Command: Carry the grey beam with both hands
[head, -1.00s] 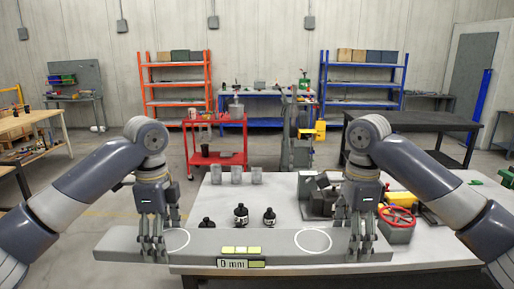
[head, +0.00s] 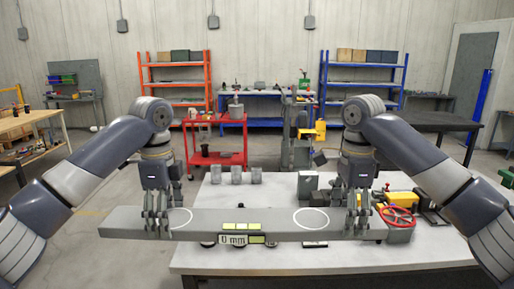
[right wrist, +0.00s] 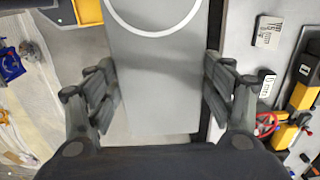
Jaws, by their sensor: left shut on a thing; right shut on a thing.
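The long grey beam (head: 275,216) lies crosswise in front of me, looking level, with two white rings on its top. A "0 mm" display (head: 234,240) and yellow-green squares sit at its middle. My left gripper (head: 156,228) is shut on the beam near its left end. My right gripper (head: 352,228) is shut on it near its right end. In the right wrist view, the beam (right wrist: 158,85) lies between the right fingers, with part of a white ring visible. Dark bases (head: 208,244) of jacks show just below the beam's front edge; their tops are hidden.
The light grey table (head: 330,262) spreads under and behind the beam. Several small grey blocks (head: 236,176) stand behind it. A red handwheel (head: 398,216) and yellow-black equipment (head: 432,212) stand at the right. A red cart (head: 218,145) stands beyond the table.

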